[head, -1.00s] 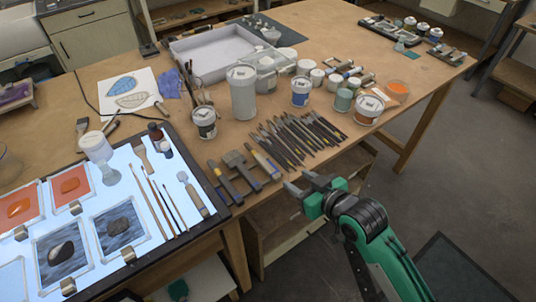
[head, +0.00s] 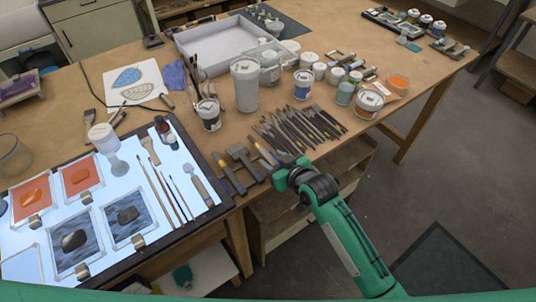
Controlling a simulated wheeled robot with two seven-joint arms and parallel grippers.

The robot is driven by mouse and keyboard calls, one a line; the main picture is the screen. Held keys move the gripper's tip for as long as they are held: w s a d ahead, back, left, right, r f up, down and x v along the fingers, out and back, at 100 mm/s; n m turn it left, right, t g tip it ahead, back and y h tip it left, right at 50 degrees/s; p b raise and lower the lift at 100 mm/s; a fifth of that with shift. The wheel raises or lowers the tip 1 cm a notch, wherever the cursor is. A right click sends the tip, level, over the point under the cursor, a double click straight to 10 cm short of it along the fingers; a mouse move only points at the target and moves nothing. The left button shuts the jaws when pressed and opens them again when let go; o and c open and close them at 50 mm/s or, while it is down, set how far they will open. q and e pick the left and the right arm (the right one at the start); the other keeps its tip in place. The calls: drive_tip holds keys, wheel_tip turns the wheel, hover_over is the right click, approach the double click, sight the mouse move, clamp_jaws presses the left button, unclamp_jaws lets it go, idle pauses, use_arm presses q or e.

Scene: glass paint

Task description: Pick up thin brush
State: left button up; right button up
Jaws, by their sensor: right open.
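Several thin brushes lie on the lit panel (head: 205,214) at the left, side by side, among them one with a long pale handle (head: 159,186) and a slim dark one (head: 178,198). Another group of dark-handled brushes (head: 298,128) lies in a row on the wooden table, right of the middle. My right gripper (head: 280,164) is open and empty at the table's front edge, just in front of that row and beside the wide tools. Its fingers are partly hidden by its green body. My left gripper is not in view.
Wide flat tools (head: 240,158) lie between the panel and the brush row. A tall white jar (head: 245,85), a paint can (head: 208,115) and other cans (head: 369,102) stand behind the brushes. Framed glass pieces (head: 127,217) lie on the panel. The floor (head: 440,150) at right is clear.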

sight(271, 159)
drive_tip(key=shift+x, duration=0.9)
clamp_jaws()
drive_tip(key=shift+r, duration=0.1)
wheel_tip(271, 159, up, 20)
drive_tip(key=b, duration=0.3)
